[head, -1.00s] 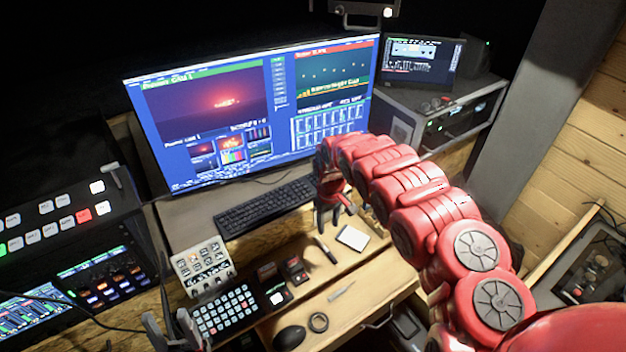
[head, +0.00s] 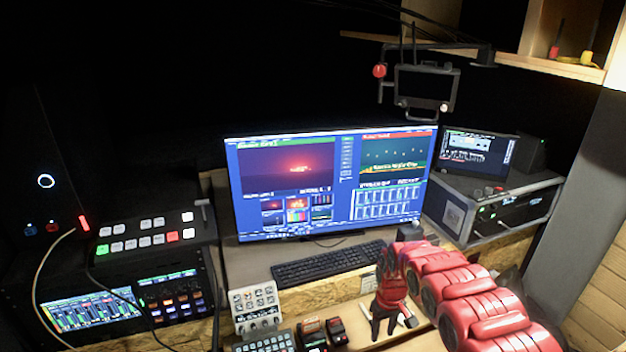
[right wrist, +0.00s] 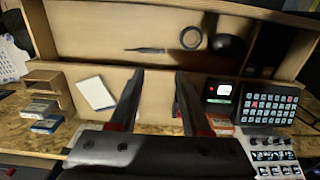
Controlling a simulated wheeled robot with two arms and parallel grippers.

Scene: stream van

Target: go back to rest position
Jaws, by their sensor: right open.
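My right gripper (head: 384,325) shows in the head view at the end of my red arm, above the desk in front of the keyboard. In the right wrist view, my right gripper (right wrist: 158,82) has its two dark fingers apart, with nothing between them. A white notepad (right wrist: 96,93) lies on the desk to the left of the fingers in that view. My left gripper is not in the head view.
The large monitor (head: 330,185) stands behind the keyboard (head: 325,263). A switcher panel (head: 145,235) is at the left, and a rack case (head: 500,210) is at the right. The wrist view shows a black ring (right wrist: 191,38) and a button pad (right wrist: 267,104).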

